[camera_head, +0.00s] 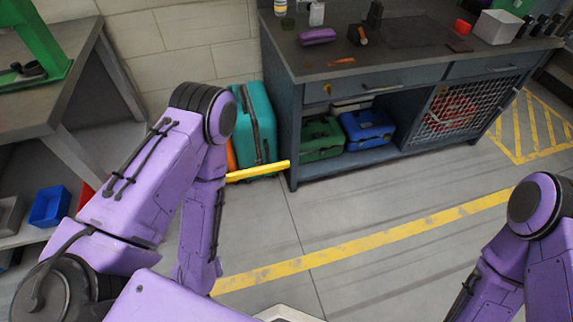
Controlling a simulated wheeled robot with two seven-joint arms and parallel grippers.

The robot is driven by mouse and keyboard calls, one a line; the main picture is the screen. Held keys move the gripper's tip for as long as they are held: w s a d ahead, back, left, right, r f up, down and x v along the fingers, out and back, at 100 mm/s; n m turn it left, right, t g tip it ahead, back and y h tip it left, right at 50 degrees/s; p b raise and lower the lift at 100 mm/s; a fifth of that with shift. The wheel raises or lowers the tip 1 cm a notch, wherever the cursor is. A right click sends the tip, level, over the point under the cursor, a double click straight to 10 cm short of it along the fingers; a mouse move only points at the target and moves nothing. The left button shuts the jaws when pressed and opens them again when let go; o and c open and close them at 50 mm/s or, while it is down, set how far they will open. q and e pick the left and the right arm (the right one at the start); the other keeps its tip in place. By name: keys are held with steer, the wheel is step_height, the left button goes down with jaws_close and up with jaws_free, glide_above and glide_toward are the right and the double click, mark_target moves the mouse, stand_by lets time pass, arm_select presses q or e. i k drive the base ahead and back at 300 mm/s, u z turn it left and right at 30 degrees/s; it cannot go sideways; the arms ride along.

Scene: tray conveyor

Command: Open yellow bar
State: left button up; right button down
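The yellow bar (260,171) is a thin, straight bar left of the middle of the head view. It runs nearly level, rising slightly to the right, and its right end appears close to the workbench's left corner. Its left end is hidden behind my purple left arm, so I cannot tell what it is fixed to or whether it touches the arm. My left forearm hangs down to the left of the bar. My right arm is at the lower right, far from the bar. Neither gripper shows in the frame.
A dark workbench (400,73) with tools stands behind, holding green (321,139) and blue cases (366,128) on its lower shelf. A teal suitcase (256,120) stands behind the bar. A blue bin (49,206) is at the left. The floor right of the bar is clear.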

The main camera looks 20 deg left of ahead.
mark_target(260, 170)
steer(key=z, duration=0.25)
steer(key=i, duration=0.9)
steer(key=u, duration=0.4)
